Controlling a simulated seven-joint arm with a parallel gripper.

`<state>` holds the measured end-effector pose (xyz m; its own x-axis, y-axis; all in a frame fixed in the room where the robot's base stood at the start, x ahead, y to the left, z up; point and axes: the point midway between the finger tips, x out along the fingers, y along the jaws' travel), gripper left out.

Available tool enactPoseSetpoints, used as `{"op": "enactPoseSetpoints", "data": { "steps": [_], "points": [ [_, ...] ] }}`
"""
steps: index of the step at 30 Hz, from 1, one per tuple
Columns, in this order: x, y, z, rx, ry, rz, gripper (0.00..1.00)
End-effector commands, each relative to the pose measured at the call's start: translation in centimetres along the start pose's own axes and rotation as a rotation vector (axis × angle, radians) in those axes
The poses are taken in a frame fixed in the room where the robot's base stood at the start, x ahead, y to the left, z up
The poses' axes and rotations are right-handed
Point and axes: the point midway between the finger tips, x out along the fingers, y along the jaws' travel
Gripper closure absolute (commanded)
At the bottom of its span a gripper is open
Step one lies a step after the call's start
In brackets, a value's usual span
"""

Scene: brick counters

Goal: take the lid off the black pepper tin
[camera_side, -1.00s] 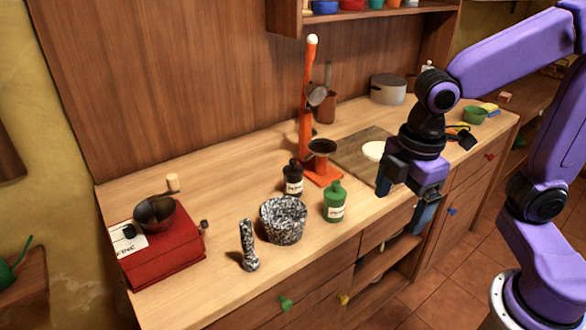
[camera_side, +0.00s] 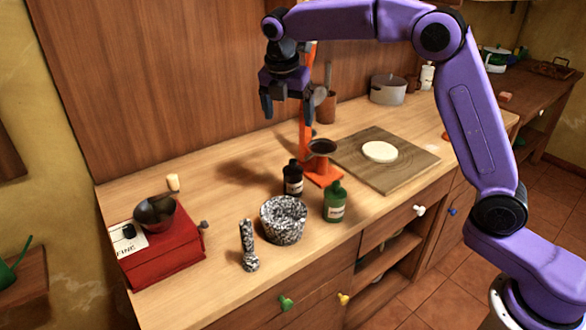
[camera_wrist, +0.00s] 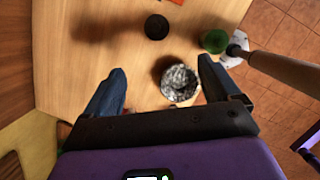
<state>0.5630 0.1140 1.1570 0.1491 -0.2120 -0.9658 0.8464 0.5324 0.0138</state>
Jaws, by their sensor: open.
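The black pepper tin (camera_side: 293,182) stands upright on the wooden counter with its dark lid on top, a pale label on its front. It also shows from above as a dark disc in the wrist view (camera_wrist: 156,27). My gripper (camera_side: 287,108) is open and empty, fingers pointing down, high above the counter and well above the tin. In the wrist view my gripper (camera_wrist: 161,70) has its fingers spread, with the tin beyond the fingertips and apart from them. A green tin (camera_side: 335,203) stands to the right of the black one.
A speckled mortar (camera_side: 283,221) stands just in front of the tin, with its pestle (camera_side: 248,247) to the left. An orange stand (camera_side: 323,172) is close behind to the right. A red grinder (camera_side: 163,251) is at the left, a board (camera_side: 405,165) at the right. Counter left of the tin is clear.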

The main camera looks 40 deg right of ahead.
Motion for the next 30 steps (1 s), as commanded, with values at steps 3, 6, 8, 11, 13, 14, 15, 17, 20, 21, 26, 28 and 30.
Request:
{"op": "enactPoseSetpoints", "data": {
  "steps": [3, 6, 8, 11, 13, 14, 15, 17, 20, 21, 26, 28, 30],
  "points": [
    [0.2, 0.5, 0.8, -0.026, -0.008, -0.005, 0.10],
    [0.9, 0.5, 1.0, -0.032, -0.009, -0.009, 0.10],
    [1.8, 0.5, 1.0, -0.033, -0.009, -0.011, 0.10],
    [3.6, 0.4, 1.0, -0.033, -0.009, -0.011, 0.10],
    [4.9, 0.4, 1.0, -0.032, -0.009, -0.011, 0.10],
    [5.5, 0.3, 1.0, -0.031, -0.008, -0.012, 0.10],
    [6.2, 0.4, 1.0, -0.031, -0.009, -0.012, 0.10],
    [7.3, 0.4, 1.0, -0.032, -0.008, -0.011, 0.10],
    [9.2, 0.4, 1.1, -0.031, -0.008, -0.010, 0.10],
    [9.9, 0.3, 1.0, -0.031, -0.008, -0.011, 0.10],
    [11.8, 0.4, 1.0, -0.030, -0.008, -0.008, 0.10],
    [12.2, 0.4, 1.1, -0.030, -0.009, -0.007, 0.10],
    [12.5, 0.4, 1.1, -0.030, -0.009, -0.006, 0.10]
  ]
}}
